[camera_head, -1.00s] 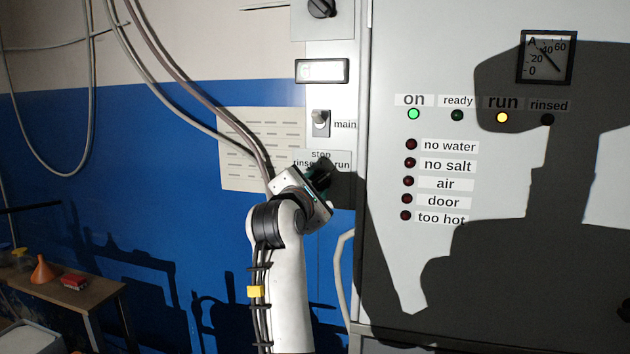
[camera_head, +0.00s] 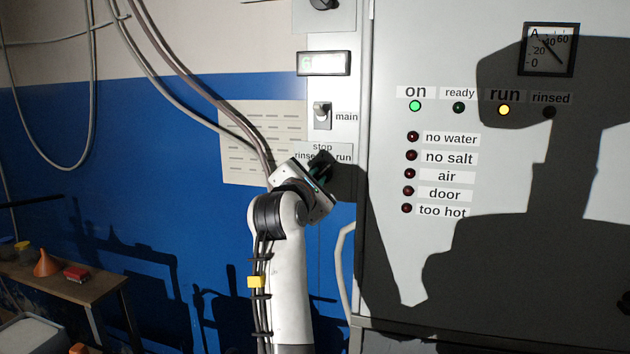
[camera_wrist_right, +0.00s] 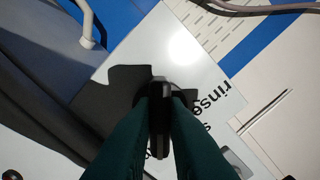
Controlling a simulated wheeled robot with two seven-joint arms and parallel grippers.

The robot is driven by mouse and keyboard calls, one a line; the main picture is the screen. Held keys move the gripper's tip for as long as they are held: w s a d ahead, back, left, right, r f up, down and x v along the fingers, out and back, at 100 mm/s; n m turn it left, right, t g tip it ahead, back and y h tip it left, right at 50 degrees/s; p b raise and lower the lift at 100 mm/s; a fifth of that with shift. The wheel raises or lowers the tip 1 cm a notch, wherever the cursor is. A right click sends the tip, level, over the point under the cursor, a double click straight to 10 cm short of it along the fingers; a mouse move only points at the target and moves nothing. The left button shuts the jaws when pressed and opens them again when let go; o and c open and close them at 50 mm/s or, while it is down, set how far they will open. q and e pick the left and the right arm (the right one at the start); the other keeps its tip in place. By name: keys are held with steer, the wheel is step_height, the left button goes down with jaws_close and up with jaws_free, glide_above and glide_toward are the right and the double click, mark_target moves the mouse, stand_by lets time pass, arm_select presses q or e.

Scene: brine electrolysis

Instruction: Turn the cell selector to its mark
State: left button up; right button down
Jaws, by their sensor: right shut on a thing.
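The cell selector (camera_head: 322,159) is a dark knob on the grey-white panel, below the main switch, with the labels stop, rinse and run around it. My right gripper (camera_head: 319,174) reaches it from below left and is shut on it. In the right wrist view the black bar of the selector (camera_wrist_right: 159,112) stands between the two dark green fingers of the gripper (camera_wrist_right: 160,100). The fingers and the hand hide part of the knob, and I cannot make out which label it points at. My left gripper is not in view.
The main switch (camera_head: 322,115) sits just above, with a small display (camera_head: 324,64) over it. To the right is the cabinet (camera_head: 395,260) with lamps; on and run are lit. Hoses (camera_head: 195,95) hang close behind my right arm. A bench (camera_head: 60,285) stands lower left.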

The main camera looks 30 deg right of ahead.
steer(key=n+b, duration=0.1)
steer(key=n, duration=0.7)
steer(key=shift+s+n, duration=0.1)
steer(key=shift+n, duration=0.2)
stand_by(0.3)
steer(key=c, duration=1.4)
jaws_free()
steer(key=shift+d, duration=0.1)
steer(key=shift+c, duration=0.2)
